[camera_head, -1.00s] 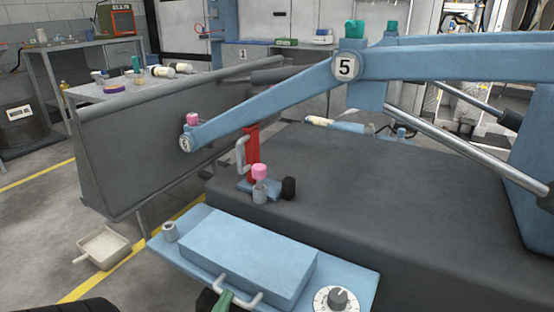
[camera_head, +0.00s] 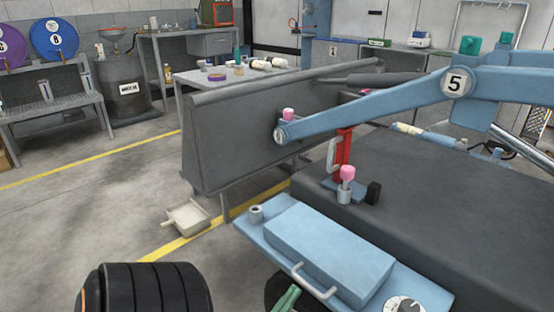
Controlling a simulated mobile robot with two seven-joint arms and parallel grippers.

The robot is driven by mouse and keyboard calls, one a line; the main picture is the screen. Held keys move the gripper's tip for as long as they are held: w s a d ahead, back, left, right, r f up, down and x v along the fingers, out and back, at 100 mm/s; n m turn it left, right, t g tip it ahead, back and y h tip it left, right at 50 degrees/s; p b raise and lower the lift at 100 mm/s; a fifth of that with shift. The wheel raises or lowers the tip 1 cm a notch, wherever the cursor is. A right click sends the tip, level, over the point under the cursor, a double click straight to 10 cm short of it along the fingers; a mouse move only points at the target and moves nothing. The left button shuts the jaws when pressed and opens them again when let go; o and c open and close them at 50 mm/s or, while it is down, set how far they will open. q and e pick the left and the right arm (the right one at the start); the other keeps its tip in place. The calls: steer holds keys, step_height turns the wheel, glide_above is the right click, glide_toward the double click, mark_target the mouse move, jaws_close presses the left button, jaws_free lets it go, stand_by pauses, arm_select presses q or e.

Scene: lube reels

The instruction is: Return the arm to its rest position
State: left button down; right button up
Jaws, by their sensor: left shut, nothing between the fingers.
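My left gripper (camera_head: 292,289) shows at the bottom edge, with its green fingers together and nothing visible between them. Its tips are just left of and below the pale handle (camera_head: 314,284) on the front of the blue box (camera_head: 330,248); I see no hold on the handle. The rest of the left arm is mostly below the picture. My right gripper is not in view.
The blue box stands on a blue shelf (camera_head: 262,229) with a dial (camera_head: 402,306). Behind it are a dark grey machine body (camera_head: 450,195) and a blue boom marked 5 (camera_head: 380,107). A pale pan (camera_head: 188,217) lies on the floor. Open floor lies left.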

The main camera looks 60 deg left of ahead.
arm_select(q)
step_height(320, 180, down, 6)
steer(key=s+b, duration=0.1)
steer(key=s, duration=0.1)
steer(key=shift+d+f+b, duration=0.15)
steer(key=shift+f+b, duration=0.1)
steer(key=shift+b, duration=0.1)
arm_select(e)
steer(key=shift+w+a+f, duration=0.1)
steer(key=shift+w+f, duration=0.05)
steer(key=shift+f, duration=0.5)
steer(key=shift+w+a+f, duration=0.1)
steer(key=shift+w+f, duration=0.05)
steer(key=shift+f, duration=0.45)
arm_select(q)
steer(key=shift+w, duration=0.15)
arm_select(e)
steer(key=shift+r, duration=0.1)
